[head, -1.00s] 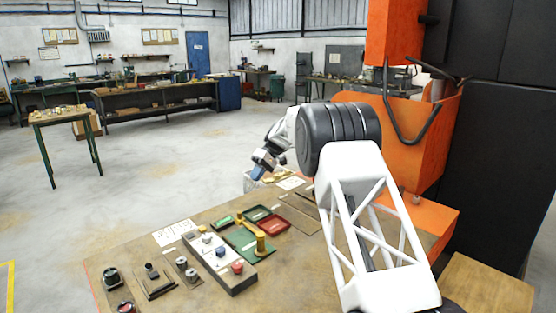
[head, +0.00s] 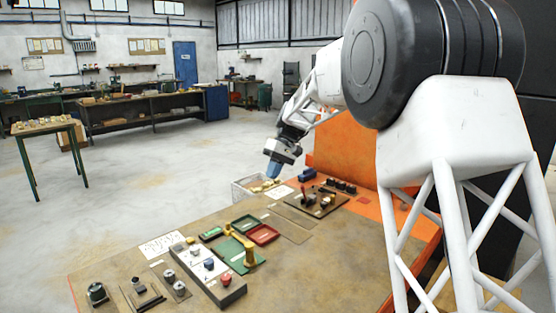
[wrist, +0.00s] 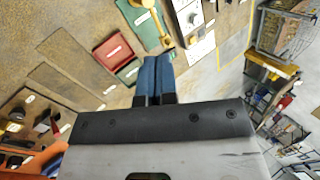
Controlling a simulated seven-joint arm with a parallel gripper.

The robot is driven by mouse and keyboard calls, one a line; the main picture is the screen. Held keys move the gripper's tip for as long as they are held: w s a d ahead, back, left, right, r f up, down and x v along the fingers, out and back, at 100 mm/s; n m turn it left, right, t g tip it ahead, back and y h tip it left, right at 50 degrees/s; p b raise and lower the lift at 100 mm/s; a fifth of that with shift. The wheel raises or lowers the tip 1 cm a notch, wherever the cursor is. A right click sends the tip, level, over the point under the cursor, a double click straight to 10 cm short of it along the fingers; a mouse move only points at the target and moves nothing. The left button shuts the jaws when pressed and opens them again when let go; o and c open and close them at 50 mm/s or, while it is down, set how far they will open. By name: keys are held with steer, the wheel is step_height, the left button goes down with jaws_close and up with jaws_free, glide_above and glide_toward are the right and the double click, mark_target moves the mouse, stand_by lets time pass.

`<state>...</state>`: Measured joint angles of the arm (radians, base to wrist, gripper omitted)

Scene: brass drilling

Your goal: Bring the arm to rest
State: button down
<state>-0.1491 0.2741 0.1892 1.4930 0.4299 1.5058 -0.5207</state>
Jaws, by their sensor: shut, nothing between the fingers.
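My gripper (head: 272,170) is in the air over the far end of the workbench (head: 130,265) in the head view, near a pale bin with brass pieces. Its blue fingers are together and hold nothing. In the wrist view my gripper (wrist: 157,68) points toward the bench, with the green and red trays to the left of the fingertips. My white arm reaches across the right side of the head view.
A green tray (head: 244,223) and a red tray (head: 263,235) lie mid-bench. A grey block with coloured buttons (head: 209,272) lies nearer. The bin (head: 242,188) and a dark fixture plate (head: 318,202) are at the far end. An orange machine (head: 345,150) stands behind.

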steer(key=s+d+r+m+t+h, duration=0.1)
steer(key=s+d, duration=0.3)
steer(key=s, duration=0.5)
steer(key=s+d+r+m+t, duration=0.15)
steer(key=s+d, duration=0.25)
steer(key=s, duration=0.5)
steer(key=s+d+r+m+t+h, duration=0.1)
steer(key=s+d+r, duration=0.1)
steer(key=s+d, duration=0.5)
steer(key=s+d+f+m+t+h, duration=0.1)
steer(key=s+f, duration=0.3)
steer(key=s, duration=0.9)
steer(key=s+d+f+m+t+h, duration=0.1)
steer(key=s+d+f, duration=0.3)
steer(key=s, duration=0.9)
steer(key=shift+s+f+m+t+h, duration=0.3)
steer(key=shift+s+f+m+t, duration=0.1)
steer(key=shift+f+m+t, duration=0.2)
